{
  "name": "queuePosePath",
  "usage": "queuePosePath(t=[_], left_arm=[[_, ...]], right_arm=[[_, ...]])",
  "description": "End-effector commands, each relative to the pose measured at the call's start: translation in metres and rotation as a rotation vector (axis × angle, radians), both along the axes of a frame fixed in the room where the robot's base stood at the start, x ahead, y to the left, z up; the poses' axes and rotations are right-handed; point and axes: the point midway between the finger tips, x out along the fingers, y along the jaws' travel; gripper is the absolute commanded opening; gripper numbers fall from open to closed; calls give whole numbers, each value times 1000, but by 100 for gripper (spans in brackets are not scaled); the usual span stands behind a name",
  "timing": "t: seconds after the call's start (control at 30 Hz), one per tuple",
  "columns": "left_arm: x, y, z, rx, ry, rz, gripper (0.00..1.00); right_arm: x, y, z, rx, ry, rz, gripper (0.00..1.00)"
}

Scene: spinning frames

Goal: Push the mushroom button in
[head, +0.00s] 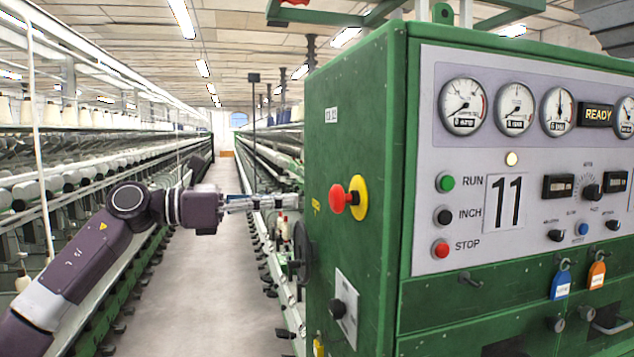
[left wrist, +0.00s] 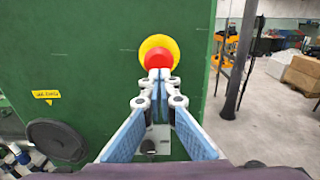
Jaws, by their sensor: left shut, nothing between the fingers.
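The red mushroom button (head: 340,198) with its yellow round backing (head: 358,198) sits on the left side face of the green cabinet (head: 350,120). It stands out from the panel. My left gripper (head: 298,201) is shut and empty, pointing right toward the button, with a small gap between its tips and the red cap in the head view. In the left wrist view, the closed fingertips (left wrist: 160,74) overlap the lower part of the red button (left wrist: 158,58), and the yellow ring (left wrist: 160,40) shows around it. My right gripper is not in view.
A grey plate with a black knob (head: 338,308) is below the button, and a dark handwheel (head: 301,252) is at the cabinet's left edge. The front panel has gauges and a red STOP button (head: 441,248). The aisle floor (head: 205,260) is clear.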

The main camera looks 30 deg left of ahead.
Motion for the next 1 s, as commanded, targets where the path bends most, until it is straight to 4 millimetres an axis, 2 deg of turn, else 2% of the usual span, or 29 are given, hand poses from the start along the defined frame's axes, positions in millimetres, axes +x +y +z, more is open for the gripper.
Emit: queuePosePath(t=[0.03, 0.1, 0.4, 0.6, 1.0], left_arm=[[6, -6, 8, -2, -1, -3, 0], [14, -12, 7, -3, 0, -3, 0], [42, -35, 4, -3, -1, -2, 0], [50, -41, 1, -1, -1, -1, 0], [51, -42, -1, -1, -1, 0, 0]], right_arm=[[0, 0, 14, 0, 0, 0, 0], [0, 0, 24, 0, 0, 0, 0], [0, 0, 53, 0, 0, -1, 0], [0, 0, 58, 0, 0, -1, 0], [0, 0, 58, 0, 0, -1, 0]])
